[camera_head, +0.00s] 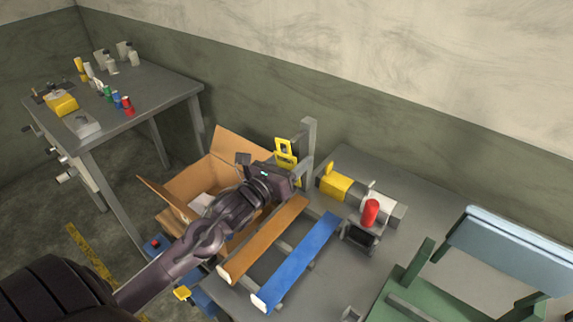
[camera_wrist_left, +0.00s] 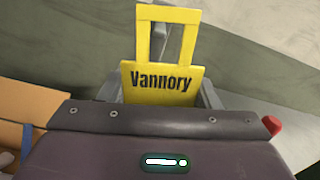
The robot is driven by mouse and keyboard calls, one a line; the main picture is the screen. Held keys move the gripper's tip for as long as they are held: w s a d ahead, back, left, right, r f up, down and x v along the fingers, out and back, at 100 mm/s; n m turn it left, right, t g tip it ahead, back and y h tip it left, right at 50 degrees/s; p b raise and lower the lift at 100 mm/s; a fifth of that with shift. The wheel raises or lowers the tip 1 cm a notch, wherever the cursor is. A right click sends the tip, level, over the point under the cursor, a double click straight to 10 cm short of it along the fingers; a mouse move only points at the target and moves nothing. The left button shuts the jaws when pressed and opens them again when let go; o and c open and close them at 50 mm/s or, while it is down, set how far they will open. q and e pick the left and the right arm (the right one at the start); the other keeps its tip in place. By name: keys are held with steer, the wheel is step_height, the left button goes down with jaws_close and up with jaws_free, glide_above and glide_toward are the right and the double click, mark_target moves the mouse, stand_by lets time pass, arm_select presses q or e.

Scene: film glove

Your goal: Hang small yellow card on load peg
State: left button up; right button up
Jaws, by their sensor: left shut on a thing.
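The small yellow card (camera_wrist_left: 162,83) has a rectangular window in its upper part and the word "Vannory" on its face. In the head view, the yellow card (camera_head: 285,147) stands upright at the end of my left arm, close to a grey post (camera_head: 308,140). My left gripper (camera_head: 290,170) is shut on the card's lower part, and its jaws (camera_wrist_left: 162,97) show on both sides of the card in the wrist view. The load peg cannot be made out clearly; whether the card touches the post is unclear. My right gripper is out of view.
An open cardboard box (camera_head: 190,185) lies left of the post. An orange rail (camera_head: 262,240) and a blue rail (camera_head: 298,262) run below my arm. A yellow-and-grey device (camera_head: 338,185) and a red cylinder (camera_head: 371,212) stand right of it. A bench (camera_head: 150,105) stands far left.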

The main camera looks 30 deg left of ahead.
mark_target(308, 149)
arm_select(q)
steer(key=shift+w+d, duration=0.1)
steer(key=shift+w, duration=0.75)
steer(key=shift+w+d+f+b, duration=0.15)
steer(key=shift+w+b, duration=0.2)
steer(key=shift+w, duration=0.6)
steer(key=shift+w+d+f+b, duration=0.1)
steer(key=shift+w+f+b, duration=0.35)
steer(key=shift+w+b, duration=0.35)
steer(key=o, duration=1)
steer(key=shift+s, duration=0.1)
